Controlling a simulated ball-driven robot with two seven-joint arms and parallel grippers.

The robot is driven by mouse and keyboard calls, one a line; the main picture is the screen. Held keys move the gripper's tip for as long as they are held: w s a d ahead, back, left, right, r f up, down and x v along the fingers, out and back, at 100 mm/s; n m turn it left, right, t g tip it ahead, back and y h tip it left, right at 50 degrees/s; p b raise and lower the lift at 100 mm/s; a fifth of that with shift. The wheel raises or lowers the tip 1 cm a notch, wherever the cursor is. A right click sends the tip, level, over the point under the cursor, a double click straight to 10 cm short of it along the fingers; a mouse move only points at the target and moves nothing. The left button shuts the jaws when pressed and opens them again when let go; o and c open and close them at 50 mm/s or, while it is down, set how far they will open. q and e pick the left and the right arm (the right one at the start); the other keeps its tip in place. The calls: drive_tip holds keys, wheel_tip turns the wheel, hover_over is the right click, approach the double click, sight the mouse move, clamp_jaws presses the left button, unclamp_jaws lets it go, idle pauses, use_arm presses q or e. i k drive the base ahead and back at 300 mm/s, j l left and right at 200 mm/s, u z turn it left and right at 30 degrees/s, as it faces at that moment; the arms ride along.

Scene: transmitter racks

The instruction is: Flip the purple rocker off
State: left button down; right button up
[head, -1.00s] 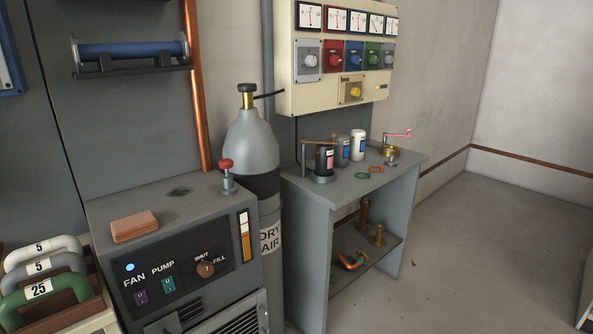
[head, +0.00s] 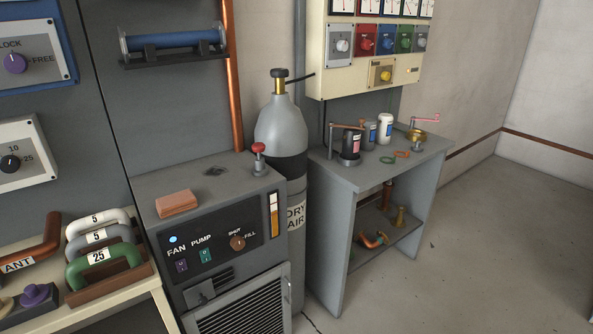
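The purple rocker (head: 182,266) sits under the FAN label on the dark front panel (head: 215,248) of the grey cabinet, left of centre in the head view. It is small, and its on or off position is too fine to tell. A round blue-white lamp (head: 173,239) glows above the FAN label. A green rocker (head: 206,256) sits to its right under PUMP, and an orange-brown SHUT/FILL knob (head: 237,243) is further right. Neither of my grippers is in view.
A brick-coloured block (head: 177,203) and a red-topped valve (head: 258,158) are on the cabinet top. A gas cylinder (head: 282,132) stands behind it, beside a grey bench (head: 345,180). Numbered handles (head: 97,236) lie on a shelf at left. Open floor (head: 460,260) is at right.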

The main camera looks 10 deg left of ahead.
sight(180, 264)
drive_tip(key=u, duration=1.25)
